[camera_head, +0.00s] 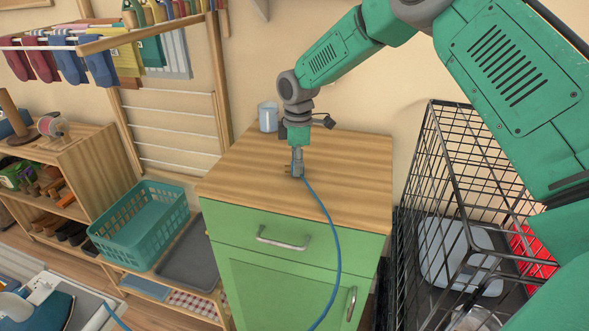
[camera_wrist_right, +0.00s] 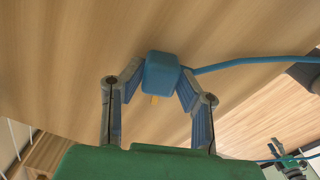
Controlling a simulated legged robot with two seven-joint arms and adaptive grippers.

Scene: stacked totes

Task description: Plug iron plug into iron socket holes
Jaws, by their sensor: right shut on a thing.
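My right gripper (camera_head: 297,172) points down over the wooden top of the green cabinet. It is shut on a small blue plug (camera_wrist_right: 161,72), which sits between both fingertips in the right wrist view. A brass-coloured prong shows on the plug. A blue cable (camera_head: 328,218) runs from the gripper down past the cabinet front. An iron (camera_head: 38,298) stands at the lower left, with a piece of blue cable near it. I cannot make out any socket holes.
The cabinet top (camera_head: 350,160) is mostly clear, with a light grey-blue cup (camera_head: 267,116) at its back left. A black wire cage (camera_head: 430,170) stands close on the right. A teal basket (camera_head: 140,245) and a clothes rack are on the left.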

